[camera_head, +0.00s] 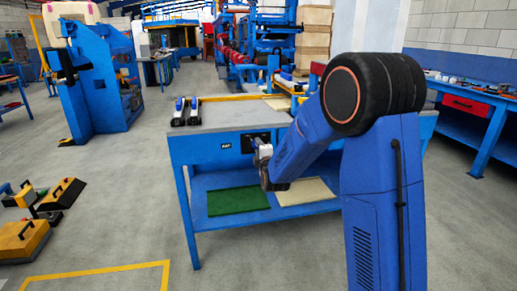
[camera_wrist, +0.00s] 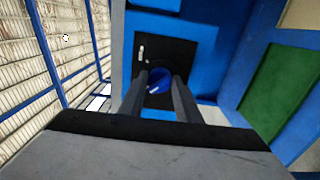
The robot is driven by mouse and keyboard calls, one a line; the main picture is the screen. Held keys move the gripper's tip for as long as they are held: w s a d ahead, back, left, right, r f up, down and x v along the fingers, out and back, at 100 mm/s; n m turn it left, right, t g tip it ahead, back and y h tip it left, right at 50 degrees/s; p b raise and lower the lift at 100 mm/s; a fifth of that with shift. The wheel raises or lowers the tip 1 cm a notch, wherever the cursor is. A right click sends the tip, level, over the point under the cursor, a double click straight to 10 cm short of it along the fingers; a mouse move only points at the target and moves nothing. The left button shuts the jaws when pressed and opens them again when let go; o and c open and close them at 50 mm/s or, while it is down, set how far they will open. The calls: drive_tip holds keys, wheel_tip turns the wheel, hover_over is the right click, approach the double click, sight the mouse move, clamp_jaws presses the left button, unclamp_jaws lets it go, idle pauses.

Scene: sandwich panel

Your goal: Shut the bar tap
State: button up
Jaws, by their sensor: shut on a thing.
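The bar tap shows in the wrist view as a round blue knob (camera_wrist: 161,83) with a short white mark on it, set on a black panel (camera_wrist: 178,48). The panel also has a separate white mark. In the head view the black panel (camera_head: 251,138) is on the front of the workbench, beside a small black label. My gripper (camera_wrist: 161,77) reaches the panel with one dark finger on each side of the knob, shut on it. In the head view my gripper (camera_head: 262,163) is at the bench front and hides the knob.
The grey-topped blue workbench (camera_head: 225,114) carries two dark, blue-and-white items (camera_head: 186,112) at its left end. A green mat (camera_head: 237,200) and a beige mat (camera_head: 304,191) lie on its lower shelf. The floor left of the bench is clear near it.

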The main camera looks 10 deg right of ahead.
drive_tip(key=shift+f, duration=0.1)
drive_tip(key=o, duration=1.1)
drive_tip(key=shift+c, duration=0.2)
drive_tip(key=s, duration=1.7)
drive_tip(key=shift+s, duration=0.2)
drive_tip(key=s+d+m+g, duration=0.2)
drive_tip(key=s+m+g, duration=0.2)
drive_tip(key=s, duration=0.9)
drive_tip(key=s+d+m+g, duration=0.2)
drive_tip(key=s+m+g, duration=0.2)
drive_tip(key=s+m, duration=0.4)
drive_tip(key=s+d+f+m+g, duration=0.1)
drive_tip(key=s+d+m+g, duration=0.2)
drive_tip(key=s, duration=1.5)
drive_tip(key=m+g, duration=0.2)
drive_tip(key=m, duration=0.1)
